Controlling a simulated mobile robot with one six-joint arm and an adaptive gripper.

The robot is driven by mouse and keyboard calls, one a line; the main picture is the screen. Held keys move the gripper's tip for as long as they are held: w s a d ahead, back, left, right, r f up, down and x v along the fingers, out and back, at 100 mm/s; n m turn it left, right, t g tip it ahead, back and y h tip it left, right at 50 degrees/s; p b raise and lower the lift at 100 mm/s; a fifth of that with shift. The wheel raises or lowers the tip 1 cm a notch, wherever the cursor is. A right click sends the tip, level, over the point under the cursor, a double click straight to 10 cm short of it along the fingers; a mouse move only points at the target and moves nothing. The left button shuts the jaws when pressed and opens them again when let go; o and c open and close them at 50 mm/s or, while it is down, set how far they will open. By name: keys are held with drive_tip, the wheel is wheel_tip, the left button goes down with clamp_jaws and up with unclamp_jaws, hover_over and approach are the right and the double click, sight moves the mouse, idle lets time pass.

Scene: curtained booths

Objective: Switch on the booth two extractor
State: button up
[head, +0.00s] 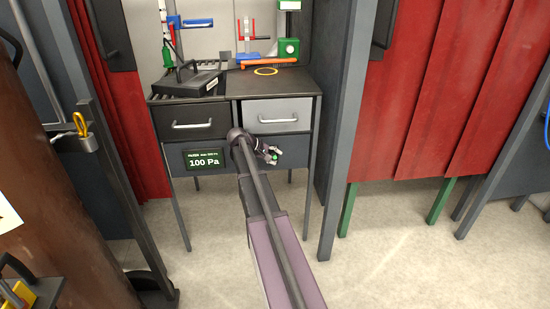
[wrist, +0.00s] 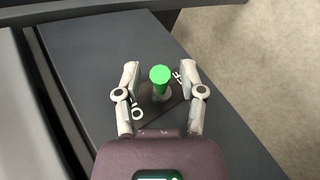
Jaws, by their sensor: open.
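A green-tipped switch lever (wrist: 160,78) stands out from a small dark plate (wrist: 148,108) with white marks on the grey panel. My gripper (wrist: 159,69) is open in the wrist view, with one finger on each side of the lever and visible gaps between. In the head view my gripper (head: 270,153) is at the bench's lower panel, below the right drawer, with a bit of green between its fingers. Left of it on the same panel, a display (head: 206,161) reads "FILTER" and "100 Pa". My arm hides part of the panel.
Above are a dark drawer (head: 192,122) and a grey drawer (head: 278,116), both with handles. The bench top (head: 240,86) holds a black handled item (head: 190,80), an orange ring (head: 266,71) and coloured stands. A grey post (head: 342,150) and red curtain (head: 460,90) are right; a brown cylinder (head: 60,170) is left.

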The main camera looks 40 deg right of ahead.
drive_tip(key=shift+f, duration=0.1)
drive_tip(key=shift+s+a+f+m+t+h+b, duration=0.2)
drive_tip(key=shift+f+m+t+h+b, duration=0.2)
drive_tip(key=shift+t+b, duration=0.35)
drive_tip(key=s+a+r+m+t+h+b, duration=0.2)
drive_tip(key=a+m+t+h+b, duration=0.25)
drive_tip(key=a, duration=0.85)
drive_tip(key=s+a+r+n+g+y+p, duration=0.1)
drive_tip(key=s+a+r+y+p, duration=0.2)
drive_tip(key=a+r+p, duration=0.3)
drive_tip(key=s+a+r+n+y+p, duration=0.1)
drive_tip(key=s+a+r+y+p, duration=0.2)
drive_tip(key=p, duration=1.3)
drive_tip(key=a+r+y, duration=0.2)
drive_tip(key=a+r, duration=0.1)
drive_tip(key=a, duration=0.2)
drive_tip(key=shift+s+r+n+g+p, duration=0.25)
drive_tip(key=shift+r+n+g+p, duration=0.05)
drive_tip(key=shift+n+g, duration=0.1)
idle(0.5)
